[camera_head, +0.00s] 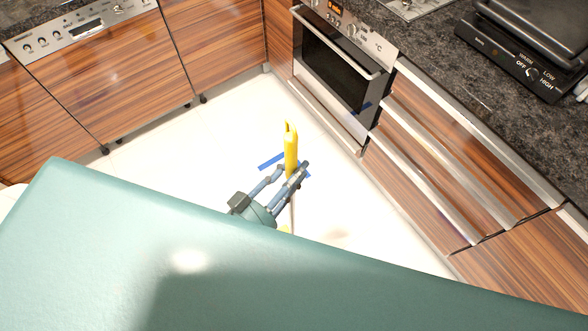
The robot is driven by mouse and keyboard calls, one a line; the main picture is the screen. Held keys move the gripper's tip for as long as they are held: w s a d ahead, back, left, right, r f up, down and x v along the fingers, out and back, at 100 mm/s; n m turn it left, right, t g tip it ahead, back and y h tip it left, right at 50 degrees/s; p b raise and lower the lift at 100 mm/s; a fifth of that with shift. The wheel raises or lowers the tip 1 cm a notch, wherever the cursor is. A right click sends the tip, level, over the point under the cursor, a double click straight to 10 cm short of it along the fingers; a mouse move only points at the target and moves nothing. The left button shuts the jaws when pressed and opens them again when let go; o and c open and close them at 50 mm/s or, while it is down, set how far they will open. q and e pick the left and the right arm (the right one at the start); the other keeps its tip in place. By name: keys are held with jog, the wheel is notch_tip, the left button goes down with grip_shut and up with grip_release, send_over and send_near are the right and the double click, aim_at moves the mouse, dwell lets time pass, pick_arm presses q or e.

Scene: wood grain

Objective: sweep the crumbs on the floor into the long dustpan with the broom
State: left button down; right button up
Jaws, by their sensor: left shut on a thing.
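My left gripper (291,171) is out over the floor, shut on an upright yellow handle (291,150) with a hooked top. A thin pale pole runs down below the fingers, and a bit of yellow shows near its lower end, at the edge of my body. I cannot tell whether this is the broom or the long dustpan, as its lower part is hidden. Faint brownish specks or stains (337,234) show on the floor to the right; they may be crumbs. My right gripper is not in view.
A blue strip (271,160) shows behind the gripper. An oven (340,75) and wood drawers (440,150) line the right; a dishwasher (95,60) and wood cabinets line the left. The pale floor (190,145) between them is open. My teal body blocks the lower view.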

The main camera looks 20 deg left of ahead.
aim_at(287, 174)
pick_arm(q)
jog(key=shift+r, duration=0.15)
jog(key=shift+s+a+r+p, duration=0.15)
jog(key=shift+s+a+p, duration=0.55)
jog(key=shift+s, duration=0.15)
jog(key=shift+s+a, duration=0.25)
jog(key=shift+s, duration=0.05)
jog(key=shift+s+a+f+p, duration=0.1)
jog(key=shift+s+a+p, duration=0.2)
jog(key=shift+s+a, duration=0.25)
jog(key=shift+s+a+f+p, duration=0.1)
jog(key=shift+s+a+p, duration=0.25)
jog(key=shift+s, duration=0.35)
jog(key=shift+s+a+p, duration=0.25)
jog(key=shift+s+a, duration=0.2)
jog(key=shift+s, duration=0.2)
jog(key=shift+s+a+p, duration=0.25)
jog(key=shift+s+a, duration=0.2)
jog(key=shift+s, duration=0.15)
